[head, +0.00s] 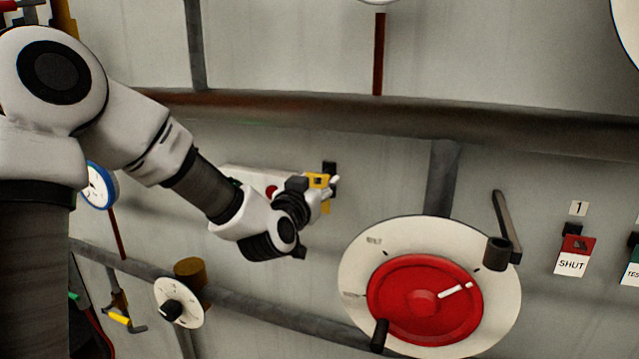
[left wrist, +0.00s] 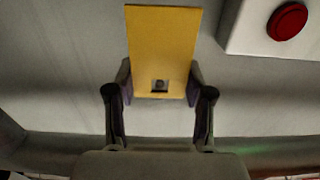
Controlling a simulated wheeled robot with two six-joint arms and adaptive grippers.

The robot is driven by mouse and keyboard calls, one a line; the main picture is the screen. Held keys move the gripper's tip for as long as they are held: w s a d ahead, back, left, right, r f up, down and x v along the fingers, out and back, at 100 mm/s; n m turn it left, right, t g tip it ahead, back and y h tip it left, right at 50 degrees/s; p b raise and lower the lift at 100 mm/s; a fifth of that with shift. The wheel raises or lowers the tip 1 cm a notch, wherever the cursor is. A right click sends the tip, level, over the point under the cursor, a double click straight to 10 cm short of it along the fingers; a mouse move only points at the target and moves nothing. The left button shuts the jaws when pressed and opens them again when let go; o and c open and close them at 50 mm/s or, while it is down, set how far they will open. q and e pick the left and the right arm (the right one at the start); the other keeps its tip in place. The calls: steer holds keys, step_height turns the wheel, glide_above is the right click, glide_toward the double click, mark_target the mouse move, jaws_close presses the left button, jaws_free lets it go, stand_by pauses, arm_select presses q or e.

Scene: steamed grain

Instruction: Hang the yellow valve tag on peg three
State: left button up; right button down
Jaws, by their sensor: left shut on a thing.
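The yellow valve tag (head: 318,180) is at my left gripper (head: 321,187), close to the wall in the middle of the head view. In the left wrist view the tag (left wrist: 163,42) is a flat yellow plate with a small dark square near its lower edge. The fingers of my left gripper (left wrist: 160,85) are shut on it from both sides. A black bracket (head: 330,168) shows just behind the tag. A peg marked 1 (head: 571,229) at the right carries a red and white SHUT tag (head: 573,257). Peg three and my right gripper are not in view.
A large red handwheel (head: 425,300) on a white disc and a dark lever (head: 505,225) stand out right of the gripper. A thick brown pipe (head: 400,117) runs above. A white box with a red button (left wrist: 289,21) is beside the tag.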

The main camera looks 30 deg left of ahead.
arm_select(q)
steer(key=shift+s, duration=0.3)
steer(key=shift+b+v, duration=0.45)
steer(key=shift+v, duration=2.55)
